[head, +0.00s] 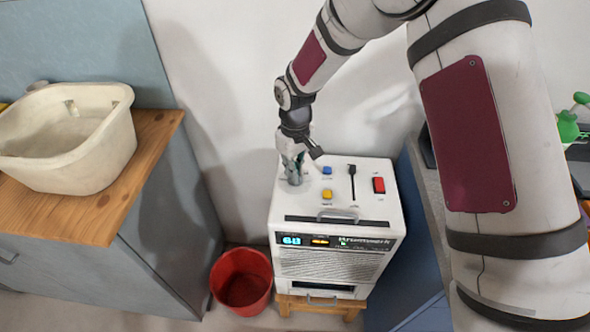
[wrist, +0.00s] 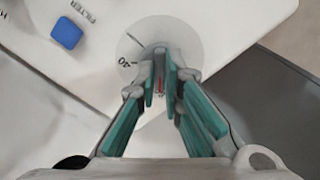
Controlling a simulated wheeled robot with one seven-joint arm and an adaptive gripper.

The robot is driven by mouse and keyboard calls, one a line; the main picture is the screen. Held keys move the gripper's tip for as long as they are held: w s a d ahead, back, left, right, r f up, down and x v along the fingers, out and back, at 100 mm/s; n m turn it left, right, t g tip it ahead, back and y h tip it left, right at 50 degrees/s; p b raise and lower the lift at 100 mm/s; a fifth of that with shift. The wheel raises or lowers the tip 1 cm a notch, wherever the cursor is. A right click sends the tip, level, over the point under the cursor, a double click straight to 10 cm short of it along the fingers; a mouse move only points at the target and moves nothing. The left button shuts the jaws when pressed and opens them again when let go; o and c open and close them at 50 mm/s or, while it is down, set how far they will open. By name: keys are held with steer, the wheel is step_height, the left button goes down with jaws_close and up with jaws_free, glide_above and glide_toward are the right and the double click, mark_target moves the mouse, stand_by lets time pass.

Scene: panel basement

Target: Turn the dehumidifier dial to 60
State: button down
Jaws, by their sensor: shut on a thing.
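The dehumidifier (head: 315,235) is a white box with controls on top and a lit blue front display (head: 291,240) that looks like 60, though it is blurred. My gripper (head: 293,176) reaches down onto the left part of its top, where it hides most of the dial. In the wrist view, my gripper (wrist: 161,82) is shut on the dial knob, with its teal-padded fingers on either side. A red mark shows between the fingers; the knob itself is largely covered.
A blue button (head: 327,170), a yellow button (head: 327,194), a black lever (head: 352,182) and a red switch (head: 378,185) share the top. A red bucket (head: 241,262) stands left on the floor. A cream basin (head: 100,160) sits on the wooden counter (head: 95,220).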

stand_by(0.3)
steer(key=c, duration=1.7)
jaws_free()
step_height(320, 180, up, 12)
